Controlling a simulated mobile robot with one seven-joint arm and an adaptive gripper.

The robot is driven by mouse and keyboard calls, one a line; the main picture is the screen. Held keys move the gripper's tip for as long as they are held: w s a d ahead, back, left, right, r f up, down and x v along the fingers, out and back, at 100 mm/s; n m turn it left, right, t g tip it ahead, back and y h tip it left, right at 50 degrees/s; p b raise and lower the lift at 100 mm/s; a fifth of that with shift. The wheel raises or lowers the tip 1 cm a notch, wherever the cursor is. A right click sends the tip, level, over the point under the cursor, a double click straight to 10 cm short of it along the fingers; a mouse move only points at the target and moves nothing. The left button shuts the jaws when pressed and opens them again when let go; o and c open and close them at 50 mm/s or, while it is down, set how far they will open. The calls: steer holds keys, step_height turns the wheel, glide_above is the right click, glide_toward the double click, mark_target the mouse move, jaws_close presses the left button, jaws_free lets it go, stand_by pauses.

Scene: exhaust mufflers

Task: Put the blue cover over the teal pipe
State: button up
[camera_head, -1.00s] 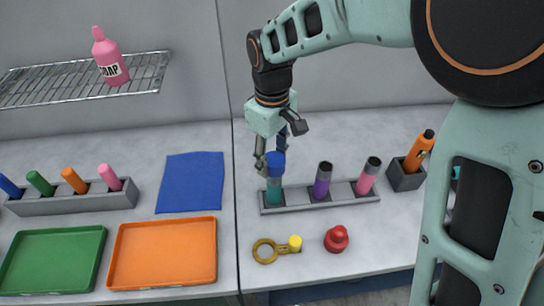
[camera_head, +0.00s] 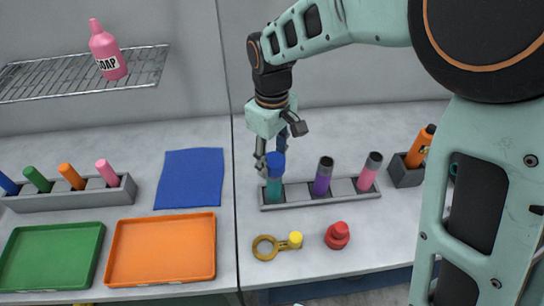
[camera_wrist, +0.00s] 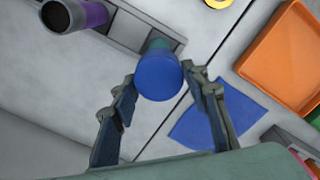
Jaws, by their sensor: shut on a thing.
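The blue cover (camera_head: 276,160) sits on the top end of the teal pipe (camera_head: 274,191), in line with it. The teal pipe stands upright in the left end of a grey rack (camera_head: 297,200). My gripper (camera_head: 270,163) points down with its fingers on both sides of the blue cover, shut on it. In the wrist view the round blue cover (camera_wrist: 158,80) is between the fingertips, and a strip of the teal pipe (camera_wrist: 158,44) shows behind it. How far down the cover sits is hard to tell.
A purple pipe (camera_head: 322,181) and a pink pipe (camera_head: 369,174) stand in the same rack. A yellow-ended ring tool (camera_head: 266,247) and a red part (camera_head: 337,236) lie in front. An orange bottle (camera_head: 420,147) stands right. A blue cloth (camera_head: 189,178) and orange tray (camera_head: 163,250) lie left.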

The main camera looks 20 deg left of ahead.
steer(key=shift+f+b, duration=0.7)
steer(key=shift+f, duration=0.45)
stand_by(0.4)
steer(key=o, duration=0.9)
